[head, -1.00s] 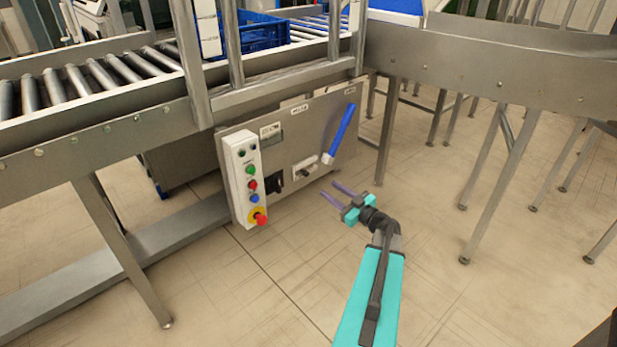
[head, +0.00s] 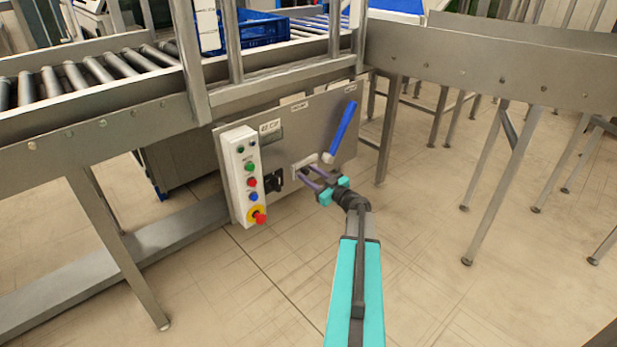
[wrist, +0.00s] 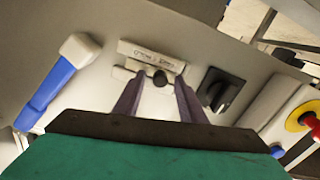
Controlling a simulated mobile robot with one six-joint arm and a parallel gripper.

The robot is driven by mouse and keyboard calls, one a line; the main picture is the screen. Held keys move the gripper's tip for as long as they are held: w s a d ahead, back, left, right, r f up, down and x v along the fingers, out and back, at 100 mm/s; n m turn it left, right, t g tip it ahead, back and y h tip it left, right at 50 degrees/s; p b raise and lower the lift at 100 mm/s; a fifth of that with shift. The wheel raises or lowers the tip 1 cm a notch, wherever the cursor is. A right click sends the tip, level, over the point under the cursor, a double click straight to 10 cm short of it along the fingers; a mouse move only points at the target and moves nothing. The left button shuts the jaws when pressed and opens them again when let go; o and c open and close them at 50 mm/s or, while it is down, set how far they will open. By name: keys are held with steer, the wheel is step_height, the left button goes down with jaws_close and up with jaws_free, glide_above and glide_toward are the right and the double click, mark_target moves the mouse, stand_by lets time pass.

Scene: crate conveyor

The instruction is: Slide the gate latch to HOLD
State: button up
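My gripper (head: 309,174) is open at the latch. I cannot tell how deep the fingertips reach.
A blue lever (head: 343,128) is mounted right of the latch. A black rotary switch (head: 273,180) and a white button box (head: 241,175) with a red emergency stop (head: 261,218) are to its left. The roller conveyor (head: 90,80) runs above, holding a blue crate (head: 250,30).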

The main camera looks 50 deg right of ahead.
steer(key=shift+w, duration=0.25)
jaws_close()
steer(key=shift+d, duration=0.15)
steer(key=shift+d+r+p, duration=0.15)
steer(key=shift+d+p, duration=0.85)
steer(key=shift+s+d+p, duration=0.2)
steer(key=shift+d+p, duration=0.4)
steer(key=shift+d, duration=0.35)
jaws_free()
